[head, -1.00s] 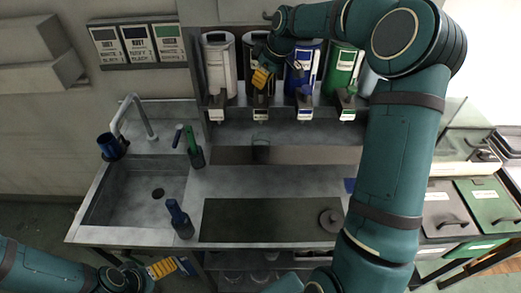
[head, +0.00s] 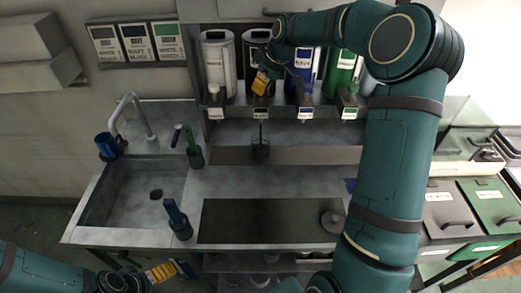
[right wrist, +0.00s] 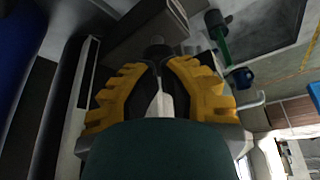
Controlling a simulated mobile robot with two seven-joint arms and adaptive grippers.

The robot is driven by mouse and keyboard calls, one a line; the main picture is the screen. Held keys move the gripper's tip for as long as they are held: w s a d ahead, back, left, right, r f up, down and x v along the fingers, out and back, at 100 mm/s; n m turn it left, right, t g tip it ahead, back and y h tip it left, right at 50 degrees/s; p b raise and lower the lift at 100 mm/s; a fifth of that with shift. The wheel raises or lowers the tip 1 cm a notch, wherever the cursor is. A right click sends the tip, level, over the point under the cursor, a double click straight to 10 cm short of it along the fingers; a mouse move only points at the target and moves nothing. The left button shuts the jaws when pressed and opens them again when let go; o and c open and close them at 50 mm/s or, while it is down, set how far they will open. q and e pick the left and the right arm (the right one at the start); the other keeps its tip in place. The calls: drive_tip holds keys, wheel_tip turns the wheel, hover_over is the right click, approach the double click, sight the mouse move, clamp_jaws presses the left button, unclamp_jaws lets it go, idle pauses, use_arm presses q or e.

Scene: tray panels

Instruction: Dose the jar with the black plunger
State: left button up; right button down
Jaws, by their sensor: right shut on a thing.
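The clear jar (head: 261,152) stands upright on the ledge under the black dispenser (head: 257,50). A thin dark stream (head: 261,132) runs from the dispenser's spout into the jar, which looks dark inside. My right gripper (head: 262,84) is at the front of the black dispenser, shut on its black plunger. In the right wrist view the yellow fingers (right wrist: 158,90) close around the dark plunger (right wrist: 155,52); the palm hides part of it. My left gripper (head: 160,271) is low at the left, below the counter edge; its jaw opening is unclear.
White (head: 217,68), blue (head: 304,75) and green (head: 341,70) dispensers stand in the same row. A sink (head: 140,190) is at the left, with a blue cup (head: 107,146) beside it. A blue-handled brush (head: 177,218) stands near the dark mat (head: 265,221). The counter's middle is clear.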

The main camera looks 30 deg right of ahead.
drive_tip(key=shift+f, duration=0.5)
drive_tip(key=shift+r, duration=0.1)
drive_tip(key=shift+r+p, duration=1.85)
drive_tip(key=shift+r, duration=0.9)
drive_tip(key=shift+r+p, duration=1.6)
drive_tip(key=shift+r, duration=1.4)
